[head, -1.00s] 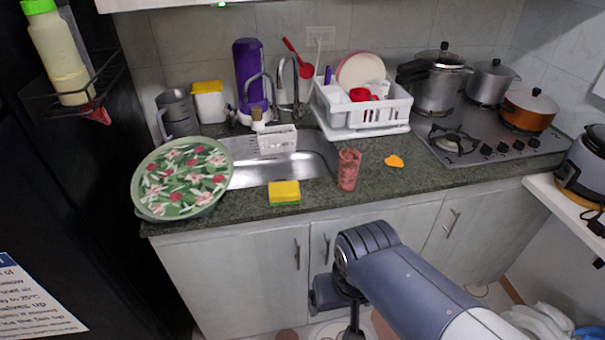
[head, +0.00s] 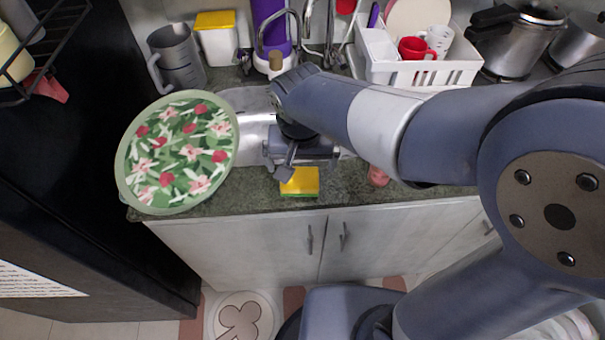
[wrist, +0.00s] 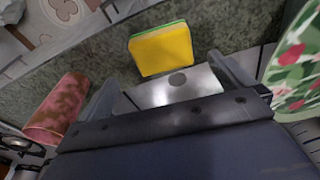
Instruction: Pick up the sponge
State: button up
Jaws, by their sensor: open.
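The sponge (head: 300,181) is yellow with a green layer and lies on the counter near its front edge, in front of the sink. In the wrist view the sponge (wrist: 161,49) is ahead of my gripper (wrist: 165,75), roughly between the lines of its two fingers and apart from them. My gripper (head: 290,172) is open and empty, above the sink's front edge just behind and left of the sponge in the head view. My arm hides part of the sink.
A floral tray (head: 180,152) stands at the left of the counter. A reddish tumbler (wrist: 58,108) is on the other side of the sponge, mostly hidden by my arm in the head view. A tap (head: 306,30) and white dish rack (head: 425,72) stand behind.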

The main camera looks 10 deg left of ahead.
aim_at(299, 177)
jog(key=shift+w+a+f+p, duration=0.1)
jog(key=shift+w+f, duration=0.05)
jog(key=shift+f, duration=1)
jog(key=shift+w+a+f+p, duration=0.1)
jog(key=shift+w+f, duration=0.05)
jog(key=shift+f, duration=0.95)
jog(key=shift+w+a+f+p, duration=0.1)
jog(key=shift+w+f, duration=0.05)
jog(key=shift+f, duration=1)
jog(key=shift+c, duration=0.2)
jog(key=c, duration=1)
jog(key=shift+o, duration=0.2)
